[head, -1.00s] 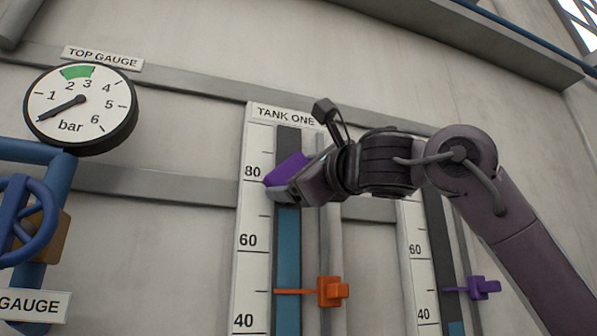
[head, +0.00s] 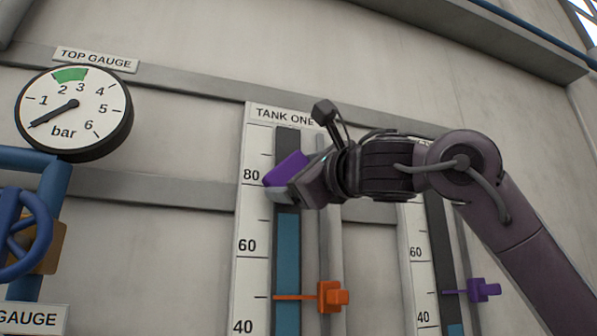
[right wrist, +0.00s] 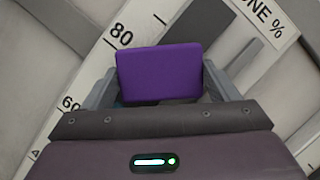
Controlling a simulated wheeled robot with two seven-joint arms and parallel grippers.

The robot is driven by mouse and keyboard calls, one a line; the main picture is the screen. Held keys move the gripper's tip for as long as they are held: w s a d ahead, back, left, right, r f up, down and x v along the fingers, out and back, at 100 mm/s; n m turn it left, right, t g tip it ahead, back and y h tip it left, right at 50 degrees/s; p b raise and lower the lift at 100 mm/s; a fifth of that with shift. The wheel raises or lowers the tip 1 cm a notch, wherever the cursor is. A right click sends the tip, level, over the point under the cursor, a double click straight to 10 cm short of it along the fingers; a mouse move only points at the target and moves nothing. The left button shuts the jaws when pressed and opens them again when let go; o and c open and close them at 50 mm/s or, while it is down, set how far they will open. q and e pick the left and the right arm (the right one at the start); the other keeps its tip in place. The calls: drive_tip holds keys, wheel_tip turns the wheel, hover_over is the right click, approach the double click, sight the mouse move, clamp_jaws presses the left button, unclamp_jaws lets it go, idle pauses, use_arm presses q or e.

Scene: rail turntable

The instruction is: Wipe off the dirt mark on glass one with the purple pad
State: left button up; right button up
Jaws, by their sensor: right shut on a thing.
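The tank one level glass (head: 287,250) is a tall dark strip with a blue column, beside a white scale (head: 253,262) under a "TANK ONE" label. My right gripper (head: 280,190) is shut on the purple pad (head: 287,168), in front of the glass near the 80 mark. In the right wrist view the pad (right wrist: 160,73) sits between the two fingers, with the scale (right wrist: 112,40) behind it. I cannot tell whether the pad touches the glass. No dirt mark shows; the pad and gripper hide part of the glass. My left gripper is not in view.
An orange pointer (head: 329,297) sits on the rail right of the glass, below my gripper. A second scale (head: 421,290) with a purple pointer (head: 484,290) stands to the right. A round gauge (head: 74,109) and a blue valve wheel (head: 24,234) are at left.

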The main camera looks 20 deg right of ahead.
sight(295, 158)
drive_tip(key=shift+r+p, duration=1.6)
drive_tip(key=shift+p, duration=0.15)
drive_tip(key=shift+a+r, duration=0.1)
drive_tip(key=shift+r, duration=3)
drive_tip(key=shift+s+f+b, duration=0.1)
drive_tip(key=shift+s+b, duration=0.35)
drive_tip(key=shift+s, duration=0.5)
drive_tip(key=s, duration=0.4)
drive_tip(key=shift+d+b, duration=0.2)
drive_tip(key=shift+b, duration=0.1)
drive_tip(key=shift+w, duration=0.1)
